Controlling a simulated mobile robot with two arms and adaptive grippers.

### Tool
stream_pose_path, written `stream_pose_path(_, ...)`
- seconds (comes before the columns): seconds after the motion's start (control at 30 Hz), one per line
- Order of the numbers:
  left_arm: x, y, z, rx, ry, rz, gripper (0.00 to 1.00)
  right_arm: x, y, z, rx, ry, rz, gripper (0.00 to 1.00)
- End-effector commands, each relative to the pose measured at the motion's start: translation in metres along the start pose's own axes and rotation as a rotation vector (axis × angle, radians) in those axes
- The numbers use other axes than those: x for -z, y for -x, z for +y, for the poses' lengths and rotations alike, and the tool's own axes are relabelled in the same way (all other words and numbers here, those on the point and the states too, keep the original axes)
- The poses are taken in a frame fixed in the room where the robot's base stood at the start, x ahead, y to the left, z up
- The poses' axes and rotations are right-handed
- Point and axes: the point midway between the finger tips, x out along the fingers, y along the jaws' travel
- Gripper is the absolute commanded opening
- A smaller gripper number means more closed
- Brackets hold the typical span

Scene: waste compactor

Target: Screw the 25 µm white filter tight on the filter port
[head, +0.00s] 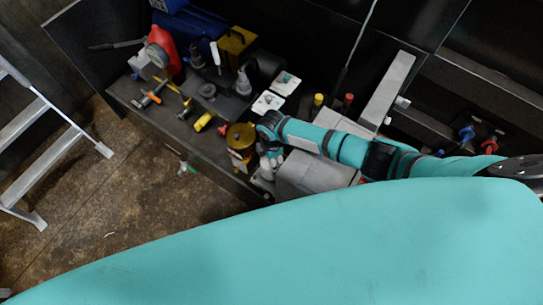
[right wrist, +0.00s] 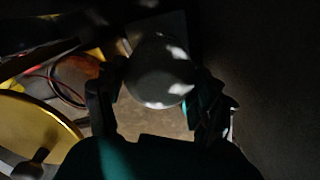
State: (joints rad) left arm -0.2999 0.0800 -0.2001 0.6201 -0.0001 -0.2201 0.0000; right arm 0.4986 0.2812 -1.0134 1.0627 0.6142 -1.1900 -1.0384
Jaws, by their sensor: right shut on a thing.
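My right gripper (head: 268,163) is at the front edge of the bench, beside the gold round-topped cylinder (head: 240,136). In the right wrist view my right gripper (right wrist: 157,98) has its fingers on either side of a round, pale grey-white thing (right wrist: 160,75) and is shut on it. It looks like the white filter; no 25 µm marking can be read. The gold top also shows at the left of the wrist view (right wrist: 38,128). I cannot make out the filter port or whether the filter touches it. My left gripper is not in view.
The bench holds a red container (head: 163,50), a hammer (head: 151,95), a yellow-handled tool (head: 203,122) and white cards (head: 267,103). A grey box (head: 312,175) is right of my gripper. A ladder (head: 40,150) stands left; the brown floor between is mostly clear.

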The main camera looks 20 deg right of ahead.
Motion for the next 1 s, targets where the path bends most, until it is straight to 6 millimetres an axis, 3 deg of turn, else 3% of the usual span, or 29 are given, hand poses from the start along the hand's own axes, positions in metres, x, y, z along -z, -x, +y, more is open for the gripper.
stream_pose_path(0.27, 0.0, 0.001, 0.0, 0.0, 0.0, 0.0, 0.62, 0.002, 0.001, 0.001, -0.001, -0.018, 0.003, 0.3)
stream_pose_path(0.6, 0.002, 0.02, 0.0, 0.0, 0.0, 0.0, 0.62, 0.002, 0.001, -0.001, 0.0, -0.423, 0.002, 0.3)
stream_pose_path(0.87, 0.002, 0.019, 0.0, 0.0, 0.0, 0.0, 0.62, 0.002, 0.0, 0.0, -0.001, -0.45, 0.003, 0.3)
stream_pose_path(0.9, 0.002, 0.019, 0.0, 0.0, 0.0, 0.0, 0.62, 0.002, 0.0, 0.0, -0.001, -0.449, 0.003, 0.72)
stream_pose_path(1.0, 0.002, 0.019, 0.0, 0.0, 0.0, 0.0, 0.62, 0.001, 0.0, 0.0, -0.001, -0.448, 0.002, 0.85)
